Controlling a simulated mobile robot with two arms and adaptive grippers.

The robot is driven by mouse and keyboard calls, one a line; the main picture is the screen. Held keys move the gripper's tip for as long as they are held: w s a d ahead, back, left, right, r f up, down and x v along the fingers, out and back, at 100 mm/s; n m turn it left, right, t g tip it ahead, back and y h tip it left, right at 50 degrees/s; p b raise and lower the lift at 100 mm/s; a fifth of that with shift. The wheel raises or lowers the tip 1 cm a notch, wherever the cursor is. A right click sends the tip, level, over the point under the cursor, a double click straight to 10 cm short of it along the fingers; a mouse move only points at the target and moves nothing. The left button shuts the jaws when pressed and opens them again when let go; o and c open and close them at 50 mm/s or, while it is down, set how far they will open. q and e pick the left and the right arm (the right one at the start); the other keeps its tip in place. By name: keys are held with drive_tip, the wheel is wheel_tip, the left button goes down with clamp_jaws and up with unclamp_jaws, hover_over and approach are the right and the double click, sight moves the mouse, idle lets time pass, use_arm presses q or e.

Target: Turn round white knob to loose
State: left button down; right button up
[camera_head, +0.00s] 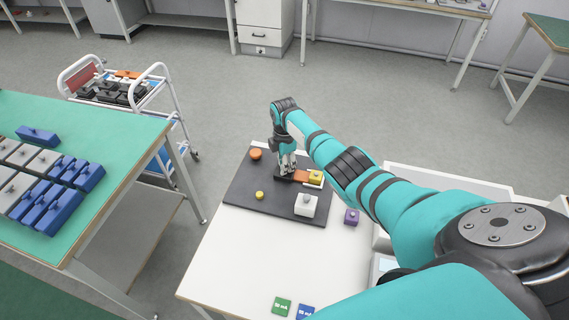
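A dark board (240,190) lies on the white table and bears the parts. A white block (306,207) with a small greyish top piece stands near the board's right edge; I cannot tell if that piece is the round white knob. My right gripper (287,166) points down over a black and orange part (299,175) near the board's middle, behind the white block. Its fingers are small and partly merge with that part, so their opening and any contact are unclear. My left gripper is not in view.
An orange knob (255,153) and a small yellow knob (259,195) sit on the board. A yellow block (315,176) stands beside the orange part. A purple block (352,216) is right of the board. The white table's (235,265) front left is clear.

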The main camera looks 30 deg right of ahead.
drive_tip(key=o, duration=0.5)
drive_tip(key=shift+c, duration=0.2)
wheel_tip(320, 180, up, 12)
idle(0.7)
